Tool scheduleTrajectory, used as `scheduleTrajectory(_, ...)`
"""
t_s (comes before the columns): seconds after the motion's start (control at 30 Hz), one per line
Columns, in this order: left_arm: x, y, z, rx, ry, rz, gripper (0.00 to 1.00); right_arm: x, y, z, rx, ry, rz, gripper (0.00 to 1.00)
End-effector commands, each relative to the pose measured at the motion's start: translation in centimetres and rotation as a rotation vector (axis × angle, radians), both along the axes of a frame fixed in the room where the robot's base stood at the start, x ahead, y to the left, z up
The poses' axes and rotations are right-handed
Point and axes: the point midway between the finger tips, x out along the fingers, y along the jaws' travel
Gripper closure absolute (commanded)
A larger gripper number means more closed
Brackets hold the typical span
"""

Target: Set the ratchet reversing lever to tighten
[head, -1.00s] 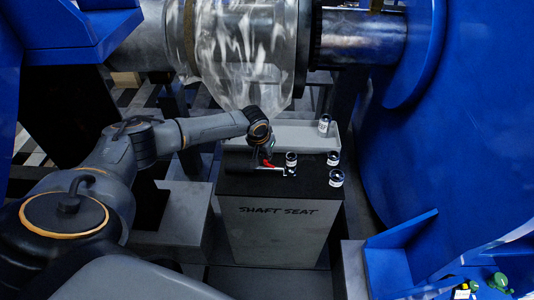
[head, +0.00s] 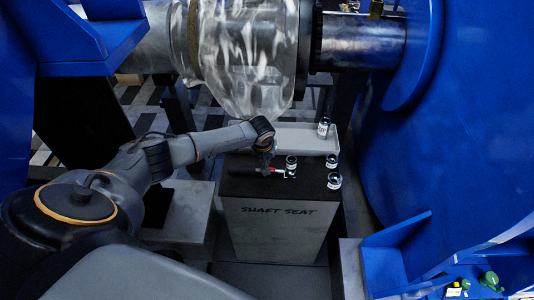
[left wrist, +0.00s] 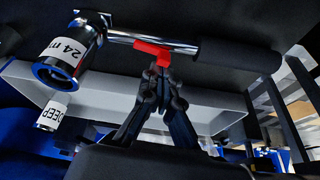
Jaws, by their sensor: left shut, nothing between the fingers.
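The ratchet (head: 243,171) lies on the dark top of the shaft seat block. In the left wrist view it shows a chrome shaft (left wrist: 190,46), a black handle (left wrist: 238,55) to the right and a socket marked "24 m" (left wrist: 68,55) at its left end. My right gripper is not in view.
The shaft seat block (head: 275,222) also carries two loose sockets, one at the right edge (head: 332,160) and one nearer (head: 334,181). A clear-wrapped shaft part (head: 250,60) is close above my arm.

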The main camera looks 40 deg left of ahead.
Motion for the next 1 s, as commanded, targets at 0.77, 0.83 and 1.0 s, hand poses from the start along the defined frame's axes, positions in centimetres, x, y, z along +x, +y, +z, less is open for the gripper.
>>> scheduleTrajectory(0.77,-1.8,-0.7,0.0,-0.008,0.014,0.583,1.0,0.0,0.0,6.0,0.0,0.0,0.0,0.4)
scheduleTrajectory(0.83,-1.8,-0.6,-0.1,-0.008,0.013,0.586,1.0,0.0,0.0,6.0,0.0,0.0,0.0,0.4)
scheduleTrajectory(1.0,-1.8,-0.6,-0.1,-0.008,0.012,0.584,1.0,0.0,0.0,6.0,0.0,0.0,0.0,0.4)
